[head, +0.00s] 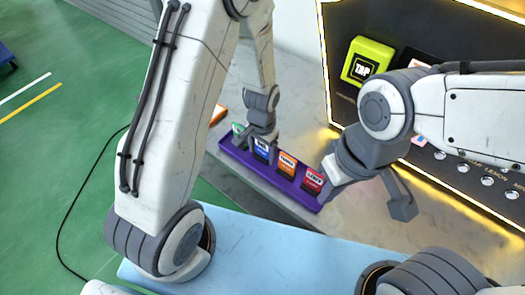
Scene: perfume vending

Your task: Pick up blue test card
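The blue test card (262,150) stands in a purple tray (234,154), between a green card (238,129) and an orange card (287,164). A red card (312,180) stands at the tray's right end. My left gripper (258,146) points down right at the blue card, with its fingers apart on either side of it. Whether the fingers touch the card is too small to tell. The gripper partly hides the blue and green cards. My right gripper (366,200) is open and empty, to the right of the tray.
The tray rests on a grey counter (300,110). A black panel with a lime TAP reader (367,61) and rows of round silver buttons (487,181) stands at the right. An orange item (217,114) lies behind the tray's left end. Green floor is at the left.

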